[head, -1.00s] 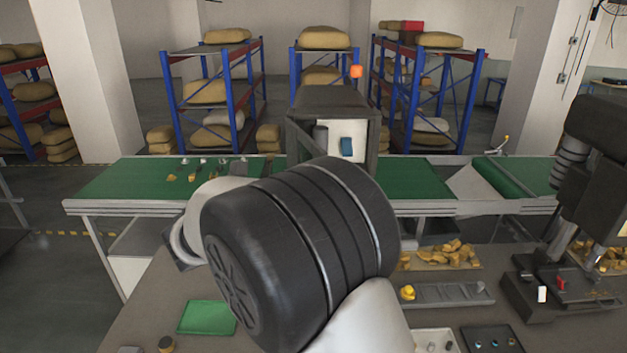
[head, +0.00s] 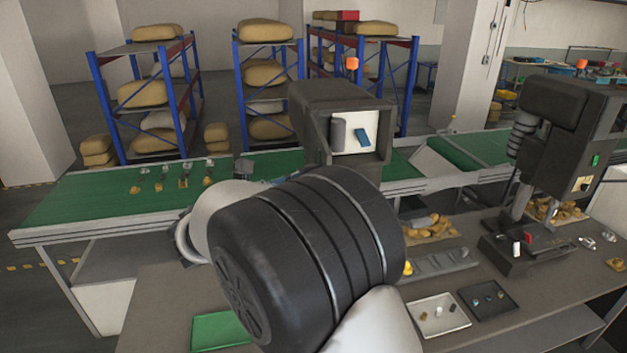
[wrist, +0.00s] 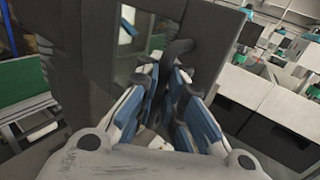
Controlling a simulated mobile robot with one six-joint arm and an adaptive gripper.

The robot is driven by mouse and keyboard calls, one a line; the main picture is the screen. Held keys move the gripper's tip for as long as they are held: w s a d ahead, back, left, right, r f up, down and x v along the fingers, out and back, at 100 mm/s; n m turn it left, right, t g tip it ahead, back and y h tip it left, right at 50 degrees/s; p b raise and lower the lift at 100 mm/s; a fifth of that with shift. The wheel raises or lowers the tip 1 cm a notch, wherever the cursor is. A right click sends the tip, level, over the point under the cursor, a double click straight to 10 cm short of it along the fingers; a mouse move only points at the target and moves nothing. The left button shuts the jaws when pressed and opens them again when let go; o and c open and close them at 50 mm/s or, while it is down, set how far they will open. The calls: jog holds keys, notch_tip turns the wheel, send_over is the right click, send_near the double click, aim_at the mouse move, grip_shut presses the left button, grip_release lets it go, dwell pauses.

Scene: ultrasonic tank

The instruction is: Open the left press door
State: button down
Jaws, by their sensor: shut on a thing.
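In the wrist view a dark grey door panel (wrist: 207,38) stands upright, with a dark curved handle (wrist: 178,48) on its near side. My gripper (wrist: 168,72), with blue and white fingers, is shut on the handle. Left of the panel is an opening with a pale interior, partly covered by the fingers. In the head view a dark box-shaped housing (head: 318,97) with an orange lamp on top stands at the green conveyor; its lit opening holds a dark cylinder and a small blue piece. My black and white arm hides the gripper there.
The green conveyor (head: 85,195) runs along behind. Blue-framed racks stand farther back.

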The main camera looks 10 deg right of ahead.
jog(key=shift+s+d+f, duration=0.1)
jog(key=shift+f, duration=0.1)
jog(key=c, duration=2.1)
grip_release()
jog(key=shift+o, duration=0.7)
jog(key=shift+s+r, duration=0.2)
jog(key=shift+w, duration=0.1)
jog(key=shift+s+a, duration=0.2)
jog(key=shift+a, duration=0.2)
jog(key=v, duration=1.1)
jog(key=shift+s+a, duration=0.15)
